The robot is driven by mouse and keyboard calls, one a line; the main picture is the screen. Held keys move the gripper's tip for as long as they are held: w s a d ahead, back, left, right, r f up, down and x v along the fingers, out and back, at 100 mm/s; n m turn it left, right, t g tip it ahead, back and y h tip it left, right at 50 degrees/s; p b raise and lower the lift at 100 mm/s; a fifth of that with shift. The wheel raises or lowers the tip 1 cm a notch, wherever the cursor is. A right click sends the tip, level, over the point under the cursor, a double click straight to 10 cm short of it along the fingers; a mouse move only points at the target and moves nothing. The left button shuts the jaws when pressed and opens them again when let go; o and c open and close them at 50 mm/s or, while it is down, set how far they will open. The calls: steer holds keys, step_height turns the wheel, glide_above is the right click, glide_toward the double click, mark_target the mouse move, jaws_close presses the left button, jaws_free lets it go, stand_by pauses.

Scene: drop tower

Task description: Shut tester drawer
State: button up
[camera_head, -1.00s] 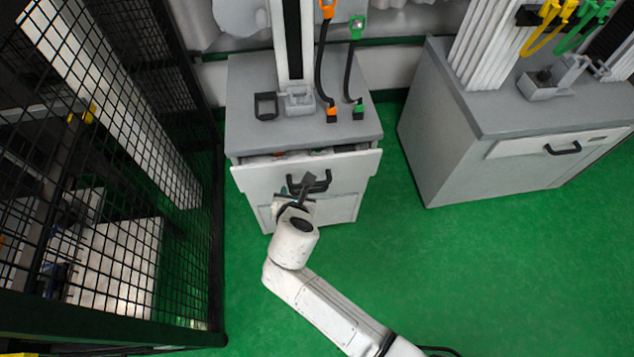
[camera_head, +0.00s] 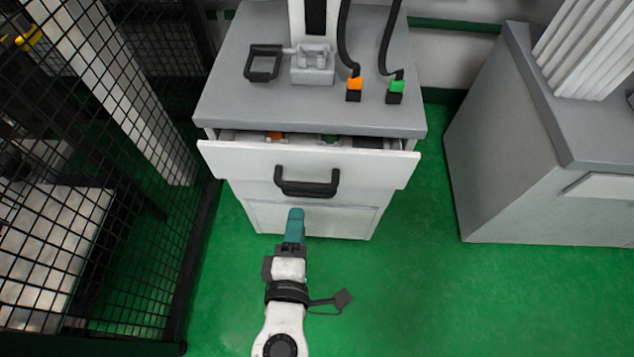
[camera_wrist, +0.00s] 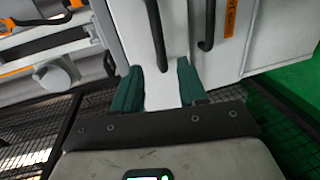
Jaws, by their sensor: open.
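The tester drawer (camera_head: 230,160) is the wide white top drawer of a grey-topped cabinet in the head view. It stands partly out, with a gap under the cabinet top showing orange and green items inside. Its black bar handle (camera_head: 307,190) is on the front. My gripper (camera_head: 296,213) has teal fingers and appears just below the handle in the picture, apart from it. In the wrist view my gripper (camera_wrist: 160,88) is open with a pale surface beyond the fingers and nothing held. Whether a finger touches the drawer cannot be told.
The cabinet top (camera_head: 225,100) carries a tester column base with a black handle and cables with orange and green ends. A black mesh fence (camera_head: 95,200) stands close on the left. Another grey cabinet (camera_head: 530,190) is at right, with clear green floor between.

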mark_target(302, 183)
steer(key=b+x, duration=0.1)
steer(key=x, duration=0.9)
steer(key=shift+w+b, duration=0.35)
steer(key=shift+c, duration=0.4)
jaws_close()
